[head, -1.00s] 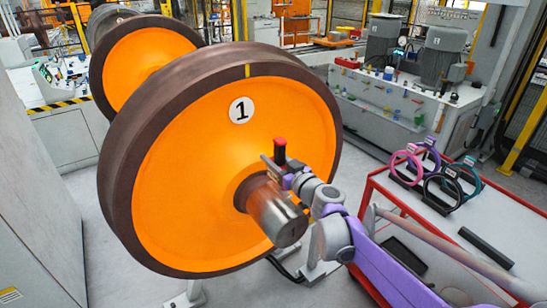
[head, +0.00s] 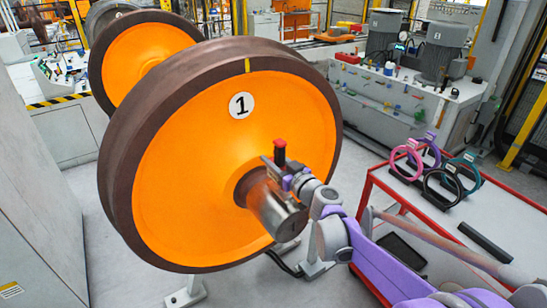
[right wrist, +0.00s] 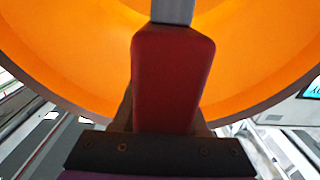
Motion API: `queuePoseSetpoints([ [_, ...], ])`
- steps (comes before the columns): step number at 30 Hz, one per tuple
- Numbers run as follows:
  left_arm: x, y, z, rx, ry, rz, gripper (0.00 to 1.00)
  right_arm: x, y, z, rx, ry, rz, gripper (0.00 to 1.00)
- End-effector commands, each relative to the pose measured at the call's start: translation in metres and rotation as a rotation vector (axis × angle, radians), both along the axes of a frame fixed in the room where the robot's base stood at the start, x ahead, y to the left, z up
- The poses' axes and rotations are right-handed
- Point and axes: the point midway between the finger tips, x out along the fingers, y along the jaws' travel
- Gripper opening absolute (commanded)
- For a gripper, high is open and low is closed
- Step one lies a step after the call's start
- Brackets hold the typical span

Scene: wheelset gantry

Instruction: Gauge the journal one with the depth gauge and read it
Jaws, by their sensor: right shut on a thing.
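Journal one (head: 275,208) is the bare steel stub at the hub of the orange wheel (head: 200,180) marked "1". My right gripper (head: 287,180) is at the upper right of the journal, shut on the depth gauge (head: 280,152), which has a red top and dark body. In the right wrist view, the gauge's red handle (right wrist: 173,80) stands between the fingers, with a grey metal bar beyond it. The gauge is close over the journal; I cannot tell whether it touches. Its reading does not show. My left gripper is not in view.
A red-edged cart (head: 490,220) at the right holds several coloured rings and a black bar (head: 485,242). A second orange wheel (head: 140,60) is behind. A grey cabinet (head: 35,190) stands at the left. A pump bench (head: 400,110) is at the back right.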

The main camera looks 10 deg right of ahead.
Motion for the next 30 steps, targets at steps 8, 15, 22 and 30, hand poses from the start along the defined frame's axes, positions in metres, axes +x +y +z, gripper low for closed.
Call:
queuePoseSetpoints([
  [8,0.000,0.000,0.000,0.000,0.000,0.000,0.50,0.000,0.000,-0.006,0.000,0.000,0.000,0.00],
  [15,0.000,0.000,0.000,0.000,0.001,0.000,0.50,0.000,0.000,-0.010,0.000,0.000,0.000,0.00],
  [22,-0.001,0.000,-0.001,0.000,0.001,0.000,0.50,0.000,0.000,-0.015,0.000,0.000,0.000,0.00],
  [30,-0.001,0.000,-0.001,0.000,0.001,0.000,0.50,0.000,0.000,-0.020,0.001,0.000,0.000,0.00],
])
